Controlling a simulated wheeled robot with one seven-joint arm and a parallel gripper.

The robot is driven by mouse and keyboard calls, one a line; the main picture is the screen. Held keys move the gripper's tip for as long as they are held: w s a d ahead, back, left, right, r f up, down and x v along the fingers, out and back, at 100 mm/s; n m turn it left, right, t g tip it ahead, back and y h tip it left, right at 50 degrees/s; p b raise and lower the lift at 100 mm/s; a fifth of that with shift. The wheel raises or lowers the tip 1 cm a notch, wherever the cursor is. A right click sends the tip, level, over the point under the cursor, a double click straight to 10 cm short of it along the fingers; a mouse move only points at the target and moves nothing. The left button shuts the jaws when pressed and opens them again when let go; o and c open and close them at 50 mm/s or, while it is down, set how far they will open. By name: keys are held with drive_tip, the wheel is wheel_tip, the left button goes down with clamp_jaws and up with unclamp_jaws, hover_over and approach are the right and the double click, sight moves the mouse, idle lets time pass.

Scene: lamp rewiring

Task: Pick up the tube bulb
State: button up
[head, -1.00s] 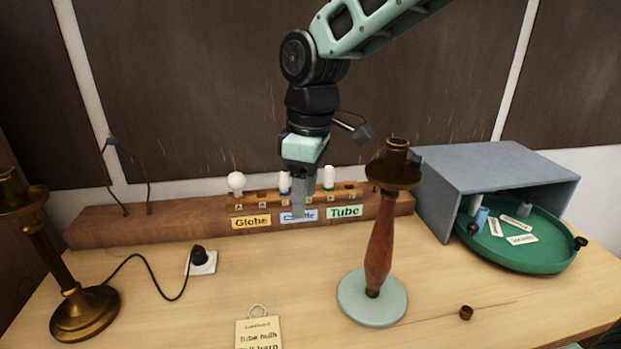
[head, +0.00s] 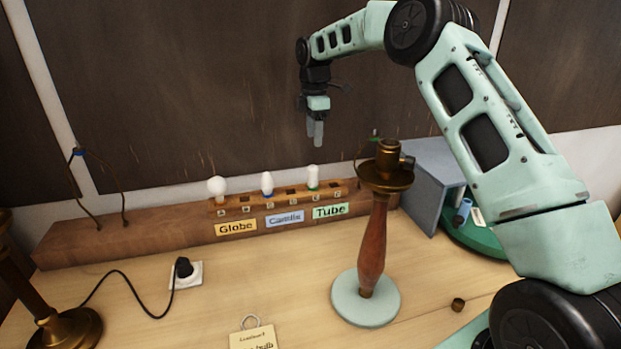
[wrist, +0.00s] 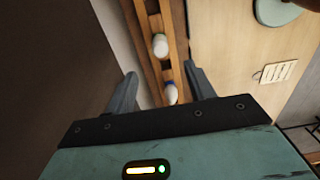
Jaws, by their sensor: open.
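The tube bulb (head: 313,176) is white with a green collar. It stands upright in the wooden rack (head: 240,209), behind the green "Tube" label (head: 330,211). My gripper (head: 316,134) is open and empty, pointing down, high above the rack near the tube bulb in the head view. In the wrist view, my gripper's fingers (wrist: 161,72) are spread apart. The tube bulb (wrist: 160,45) shows a little beyond the fingertips, and the blue-collared candle bulb (wrist: 171,92) shows between the fingers. Neither bulb is touched.
The globe bulb (head: 217,187) stands at the rack's left end. A lamp stand (head: 372,245) with a brass top rises in front of the rack's right end. A blue-grey box (head: 428,180) and green tray (head: 470,236) are right, partly hidden by my arm.

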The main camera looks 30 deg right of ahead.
sight(313, 166)
wheel_tip(313, 166, down, 8)
drive_tip(key=shift+r+p, duration=0.1)
drive_tip(key=shift+p, duration=1)
drive_tip(key=shift+a+f+p, duration=0.2)
drive_tip(key=shift+f+p, duration=1.25)
drive_tip(key=shift+f, duration=1.3)
drive_tip(key=c, duration=1)
